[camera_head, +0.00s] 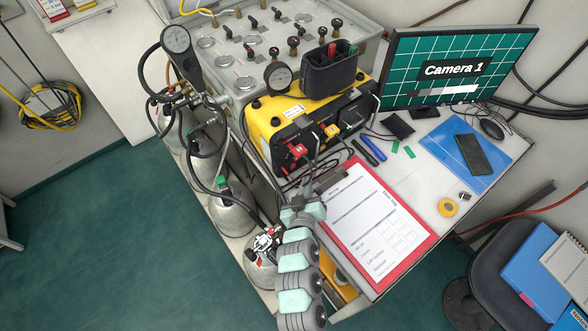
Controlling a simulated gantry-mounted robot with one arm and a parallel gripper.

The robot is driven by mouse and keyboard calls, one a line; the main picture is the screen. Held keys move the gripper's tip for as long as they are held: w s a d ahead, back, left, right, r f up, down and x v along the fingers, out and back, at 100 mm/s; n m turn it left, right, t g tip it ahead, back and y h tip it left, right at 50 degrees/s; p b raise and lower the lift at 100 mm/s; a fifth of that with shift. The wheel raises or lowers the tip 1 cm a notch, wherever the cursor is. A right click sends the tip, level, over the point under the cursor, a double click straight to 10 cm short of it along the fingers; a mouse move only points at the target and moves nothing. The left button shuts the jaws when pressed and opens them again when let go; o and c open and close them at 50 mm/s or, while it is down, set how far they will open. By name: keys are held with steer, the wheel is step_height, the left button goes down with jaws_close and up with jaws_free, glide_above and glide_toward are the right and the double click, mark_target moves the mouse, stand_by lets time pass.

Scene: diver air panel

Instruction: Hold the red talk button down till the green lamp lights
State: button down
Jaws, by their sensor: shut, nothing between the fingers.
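The yellow comms box (262,122) stands on the table with its black front panel facing the table's near side. A red part (297,152) on that panel looks like the talk button. It is too small to tell whether it is pressed in. A yellow part (331,131) sits to its right.
A red clipboard (428,240) with a paper form lies right of my arm. A monitor (455,65), blue folder (432,143), phone (474,155) and yellow tape roll (447,208) are further right. Gas cylinders (232,213) and hoses stand left. A black holder (330,75) sits on the box.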

mark_target(293, 166)
steer(key=shift+w+a+b, duration=0.5)
steer(key=shift+w+a, duration=0.45)
steer(key=shift+w, duration=0.1)
stand_by(1.4)
steer(key=shift+w+a, duration=0.3)
steer(key=shift+w, duration=0.05)
steer(key=shift+w+a+b, duration=0.25)
steer(key=shift+b, duration=0.2)
stand_by(0.4)
steer(key=shift+d, duration=0.1)
stand_by(1.5)
steer(key=shift+s+d+p, duration=0.45)
steer(key=shift+s, duration=0.15)
